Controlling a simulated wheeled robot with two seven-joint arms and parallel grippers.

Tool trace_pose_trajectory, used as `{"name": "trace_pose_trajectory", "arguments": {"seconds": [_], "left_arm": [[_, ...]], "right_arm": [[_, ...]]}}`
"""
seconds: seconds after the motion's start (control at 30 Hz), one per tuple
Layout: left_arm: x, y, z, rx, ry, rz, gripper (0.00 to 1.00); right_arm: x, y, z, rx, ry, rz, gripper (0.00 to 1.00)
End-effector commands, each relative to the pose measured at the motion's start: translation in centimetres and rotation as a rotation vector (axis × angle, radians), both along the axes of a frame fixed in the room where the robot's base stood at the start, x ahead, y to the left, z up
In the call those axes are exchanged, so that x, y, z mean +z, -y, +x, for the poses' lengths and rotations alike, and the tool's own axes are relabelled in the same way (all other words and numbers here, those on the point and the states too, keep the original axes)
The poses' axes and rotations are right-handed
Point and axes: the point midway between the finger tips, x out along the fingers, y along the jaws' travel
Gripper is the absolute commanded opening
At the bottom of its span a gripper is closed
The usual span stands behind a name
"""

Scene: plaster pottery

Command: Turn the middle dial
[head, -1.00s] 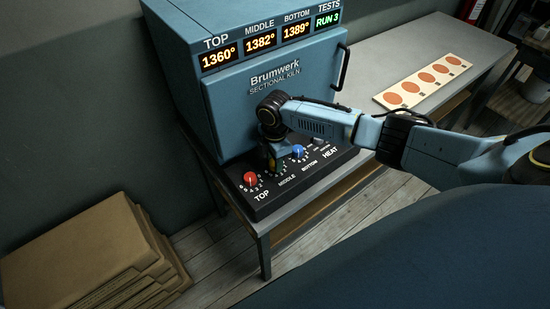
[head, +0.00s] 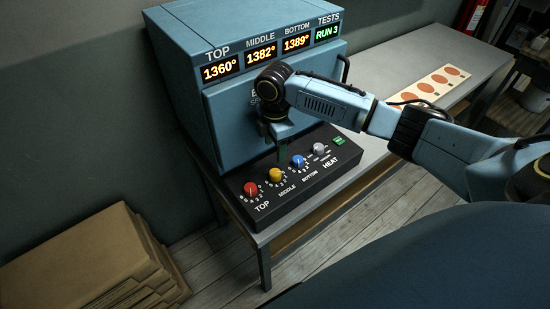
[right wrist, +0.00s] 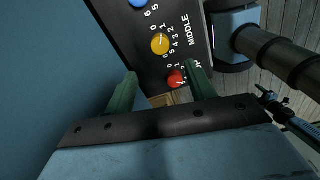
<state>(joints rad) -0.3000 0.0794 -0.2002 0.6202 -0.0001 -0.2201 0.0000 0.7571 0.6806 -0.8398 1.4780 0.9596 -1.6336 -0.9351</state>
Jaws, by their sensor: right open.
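The middle dial is a yellow knob (head: 276,175) on the black control panel, between a red top dial (head: 250,189) and a blue bottom dial (head: 298,161). It also shows in the right wrist view (right wrist: 160,43). My right gripper (head: 283,154) is open and empty, above and behind the yellow dial, in front of the kiln. Its two green fingers (right wrist: 162,88) are apart and clear of the yellow dial. Where the dial's pointer stands is too small to read surely. My left gripper is not in view.
The blue kiln (head: 215,105) stands behind the panel; its displays read 1360°, 1382°, 1389° and RUN 3. A grey heat knob (head: 320,149) and green switch (head: 339,141) are at the panel's right. A card with orange discs (head: 448,76) lies on the bench. Boxes (head: 85,260) stand left.

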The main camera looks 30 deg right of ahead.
Motion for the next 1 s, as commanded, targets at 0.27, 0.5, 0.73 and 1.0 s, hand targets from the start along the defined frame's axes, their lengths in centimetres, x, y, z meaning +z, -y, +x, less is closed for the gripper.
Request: {"name": "trace_pose_trajectory", "arguments": {"seconds": [0.27, 0.5, 0.73, 1.0], "left_arm": [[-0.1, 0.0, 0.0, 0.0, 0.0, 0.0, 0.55], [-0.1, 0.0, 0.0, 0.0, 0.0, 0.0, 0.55], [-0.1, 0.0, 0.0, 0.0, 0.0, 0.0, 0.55], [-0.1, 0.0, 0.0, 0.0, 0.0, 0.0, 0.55]], "right_arm": [[2.9, 0.0, 0.0, 0.0, 0.0, 0.0, 0.55], [3.0, 0.0, 0.0, 0.0, 0.0, 0.0, 0.55], [3.0, 0.0, 0.0, 0.0, 0.0, 0.0, 0.55], [1.1, -2.2, -1.4, -0.01, 0.006, 0.018, 0.55]]}}
